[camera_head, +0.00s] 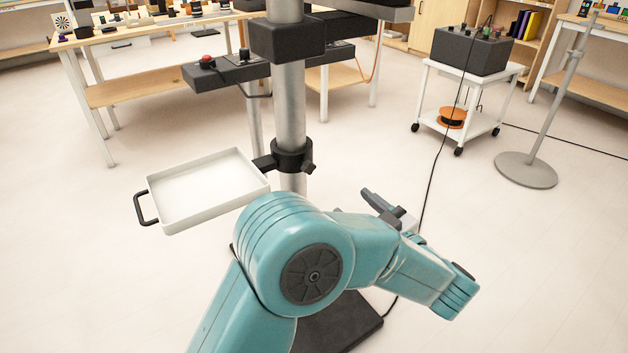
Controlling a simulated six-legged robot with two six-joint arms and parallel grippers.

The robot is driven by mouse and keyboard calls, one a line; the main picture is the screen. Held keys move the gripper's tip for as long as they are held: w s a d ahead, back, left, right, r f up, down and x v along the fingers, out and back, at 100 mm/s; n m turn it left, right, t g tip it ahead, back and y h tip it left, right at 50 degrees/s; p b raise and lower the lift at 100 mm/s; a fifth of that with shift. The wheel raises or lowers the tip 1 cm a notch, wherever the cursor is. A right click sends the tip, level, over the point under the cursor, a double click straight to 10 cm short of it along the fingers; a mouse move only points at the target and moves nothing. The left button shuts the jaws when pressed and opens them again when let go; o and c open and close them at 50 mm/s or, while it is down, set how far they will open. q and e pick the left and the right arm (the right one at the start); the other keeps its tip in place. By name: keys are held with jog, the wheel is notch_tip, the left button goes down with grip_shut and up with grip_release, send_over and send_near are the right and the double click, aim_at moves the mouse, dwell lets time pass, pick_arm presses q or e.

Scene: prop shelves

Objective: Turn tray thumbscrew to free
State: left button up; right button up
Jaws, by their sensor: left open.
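A white shallow tray (205,212) with a black handle (145,208) on its left side is held out from a grey pole (290,100). A black collar (290,156) clamps around the pole at the tray's right end. A small dark thumbscrew (309,168) sticks out of the collar's right side. My left arm comes in from the bottom and crosses in front of the pole's lower part. My left gripper (384,202) is open, to the right of and lower in the picture than the thumbscrew, apart from it. It is partly hidden by my arm. My right gripper is out of view.
A black control box (225,70) with a red button is fixed higher on the pole. A dark base plate (340,325) lies below. A white cart (470,95), a hanging black cable (437,150) and a round-based stand (526,170) are at right. Open floor lies between.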

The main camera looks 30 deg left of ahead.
aim_at(310, 169)
pick_arm(q)
jog(key=b+x, duration=0.3)
jog(key=x, duration=1)
jog(key=shift+a+f, duration=0.15)
jog(key=shift+a, duration=0.05)
jog(key=shift+w+a, duration=0.2)
jog(key=shift+a, duration=0.35)
jog(key=c, duration=1)
